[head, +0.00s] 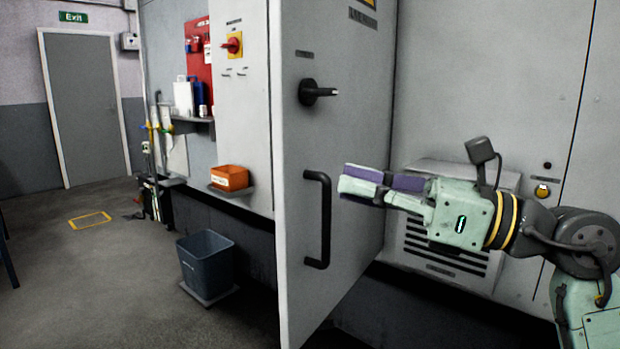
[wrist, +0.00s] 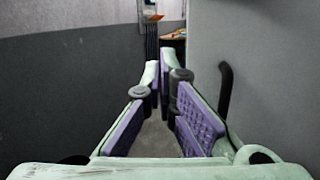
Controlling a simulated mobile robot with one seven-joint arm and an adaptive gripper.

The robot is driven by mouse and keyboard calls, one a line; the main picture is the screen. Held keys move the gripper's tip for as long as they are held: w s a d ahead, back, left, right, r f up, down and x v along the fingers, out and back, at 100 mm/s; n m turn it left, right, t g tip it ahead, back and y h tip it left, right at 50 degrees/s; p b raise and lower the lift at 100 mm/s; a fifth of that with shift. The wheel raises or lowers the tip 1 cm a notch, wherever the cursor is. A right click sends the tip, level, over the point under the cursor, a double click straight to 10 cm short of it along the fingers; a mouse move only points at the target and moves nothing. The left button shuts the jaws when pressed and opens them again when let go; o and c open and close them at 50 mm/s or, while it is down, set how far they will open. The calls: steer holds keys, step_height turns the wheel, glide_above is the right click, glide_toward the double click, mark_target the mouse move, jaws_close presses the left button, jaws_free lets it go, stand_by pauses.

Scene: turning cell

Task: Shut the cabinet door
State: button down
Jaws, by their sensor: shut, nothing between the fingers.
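The cabinet door (head: 345,130) is a tall grey panel that stands open, swung out from the cabinet front. Its face carries a black bar handle (head: 325,220) near its free edge and a black rotary knob (head: 310,92) above. My gripper (head: 343,178) is pale green with purple pads, to the right of the handle in the head view, shut and empty. In the wrist view, my gripper (wrist: 160,65) points past the door panel (wrist: 262,70) on the right, where the handle (wrist: 225,88) shows beside the fingers. I cannot tell whether the fingers touch the door.
A vented grey panel (head: 440,240) lies behind my arm. Left of the door are an orange bin (head: 229,178) on a small shelf, a red-and-yellow switch (head: 232,45) and a blue-grey waste bin (head: 205,262) on the floor. Open floor (head: 80,270) lies further left.

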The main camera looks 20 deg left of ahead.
mark_target(293, 177)
steer(key=w+d+f+m+t+h, duration=0.2)
steer(key=w+d+t, duration=0.1)
steer(key=d, duration=0.2)
steer(key=w+a+p, duration=0.1)
steer(key=a, duration=0.3)
steer(key=w+a+p, duration=0.1)
steer(key=a, duration=0.3)
steer(key=a+p, duration=0.1)
steer(key=a, duration=0.4)
steer(key=shift+w+r, duration=0.2)
steer(key=shift+w, duration=0.2)
steer(key=shift+w+a+f+p, duration=0.1)
steer(key=shift+a+p, duration=0.25)
steer(key=shift+a, duration=0.1)
